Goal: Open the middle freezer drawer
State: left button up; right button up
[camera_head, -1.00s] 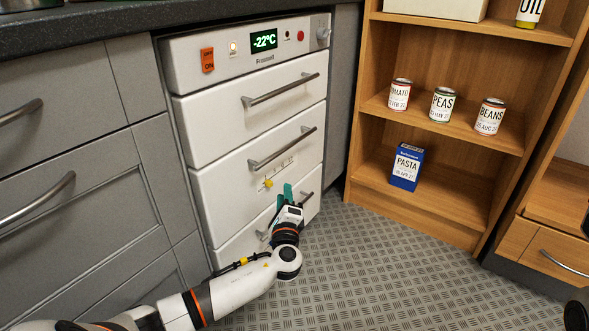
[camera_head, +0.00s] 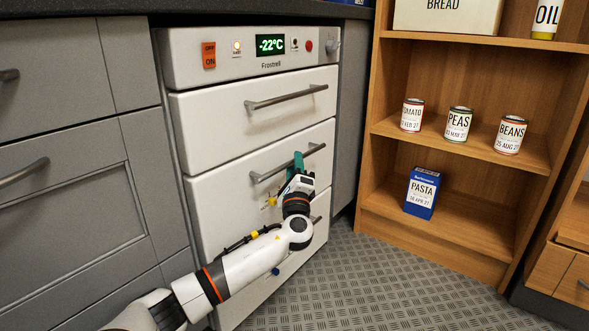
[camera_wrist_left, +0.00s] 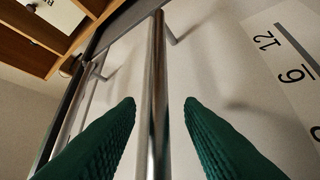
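The white middle freezer drawer (camera_head: 222,196) is shut, flush with the drawers above and below. Its grey bar handle (camera_head: 264,177) slants up to the right. My left gripper (camera_head: 297,163) is at the handle, with its green fingers covering part of the bar. In the left wrist view the handle (camera_wrist_left: 156,60) runs between the two fingers of the gripper (camera_wrist_left: 160,105). The fingers are apart, with a gap on each side of the bar. A printed number scale (camera_wrist_left: 288,62) shows on the drawer front. My right gripper is not in view.
The top drawer (camera_head: 215,125) is shut below a panel reading -22°C (camera_head: 270,45). Grey cabinets (camera_head: 80,190) stand on the left. A wooden shelf (camera_head: 400,190) with cans and a pasta box (camera_head: 421,195) stands on the right. The floor (camera_head: 370,285) in front is clear.

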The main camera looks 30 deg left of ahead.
pick_arm(q)
jog(key=shift+x, duration=0.85)
jog(key=shift+c, duration=0.3)
grip_shut()
